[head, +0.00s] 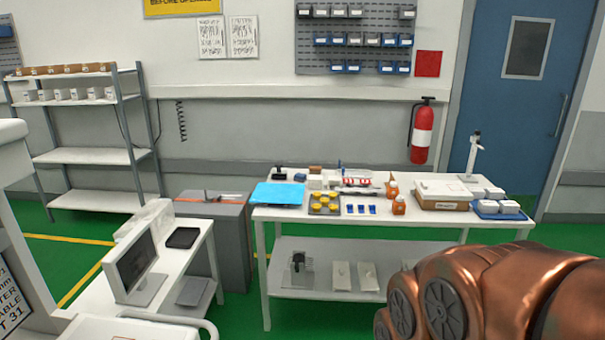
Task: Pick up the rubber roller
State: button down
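I cannot single out the rubber roller for sure; the items on the white table are small at this distance. A small black item (279,172) stands at the table's back left corner. A thin item with a light bar (222,197) lies on the grey cabinet left of the table. The white table (390,233) holds a blue sheet (277,194), a tray with yellow round pieces (324,204), and orange bottles (399,205). My copper-coloured arm fills the lower right and hides part of the table's lower shelf. My gripper is not in view.
A white cart with a monitor (136,262) stands at the left front, beside the grey cabinet (233,240). A shelf rack (95,156) stands at the back left. A fire extinguisher (422,132) hangs behind the table. Green floor (237,312) shows between cart and table.

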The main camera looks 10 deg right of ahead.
aim_at(279, 174)
jog(key=z, duration=0.25)
jog(key=i, duration=1.7)
jog(key=u, duration=0.75)
jog(key=i, duration=1.45)
jog(key=u, duration=0.2)
